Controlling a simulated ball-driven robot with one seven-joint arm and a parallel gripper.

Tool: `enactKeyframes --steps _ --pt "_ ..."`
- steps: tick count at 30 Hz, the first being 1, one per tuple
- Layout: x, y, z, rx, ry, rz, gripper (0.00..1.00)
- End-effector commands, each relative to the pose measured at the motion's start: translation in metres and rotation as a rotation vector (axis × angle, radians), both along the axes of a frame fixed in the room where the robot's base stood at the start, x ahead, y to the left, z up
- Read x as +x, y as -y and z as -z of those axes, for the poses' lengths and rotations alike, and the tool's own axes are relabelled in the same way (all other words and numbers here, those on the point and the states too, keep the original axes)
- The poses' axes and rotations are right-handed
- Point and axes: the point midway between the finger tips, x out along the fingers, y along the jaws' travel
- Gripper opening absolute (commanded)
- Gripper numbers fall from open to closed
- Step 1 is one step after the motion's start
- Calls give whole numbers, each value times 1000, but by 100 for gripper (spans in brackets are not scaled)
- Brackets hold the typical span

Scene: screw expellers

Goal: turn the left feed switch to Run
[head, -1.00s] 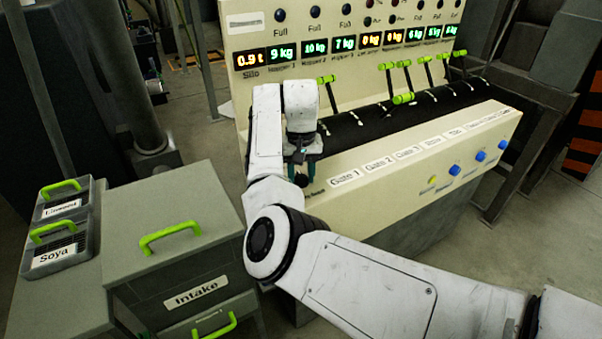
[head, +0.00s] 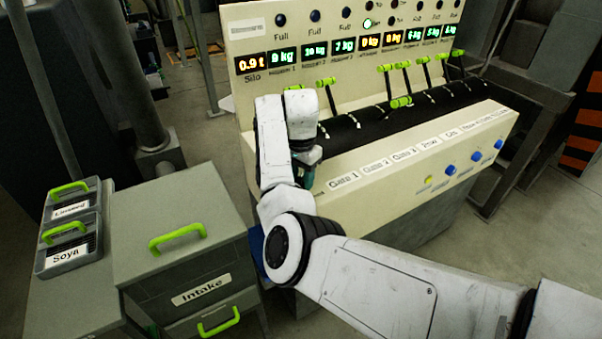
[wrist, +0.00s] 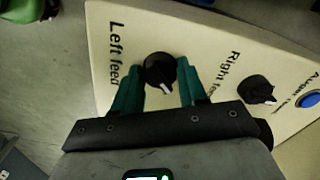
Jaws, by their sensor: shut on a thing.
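The left feed switch (wrist: 160,71) is a round black knob with a white pointer mark, beside the printed words "Left feed" on the cream panel. Its mark points down and slightly right in the wrist view; I cannot read a Run label. My gripper (wrist: 159,77) has its two teal fingers on either side of this knob and is shut on it. In the head view my gripper (head: 304,178) is at the left end of the console's front, and my wrist hides the knob there.
The right feed knob (wrist: 257,89) is to the right, with a blue button (wrist: 309,99) beyond it. In the head view, green-handled levers (head: 401,103) rise from the console. The grey Intake cabinet (head: 185,245) stands close to my arm's left.

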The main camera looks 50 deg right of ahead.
Motion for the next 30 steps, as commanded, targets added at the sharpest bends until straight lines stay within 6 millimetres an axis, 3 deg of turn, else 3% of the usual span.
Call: enactKeyframes --steps 12,30 --pt "1 1 -2 -3 3 240 11" --pt "1 1 -2 -3 4 294 11"
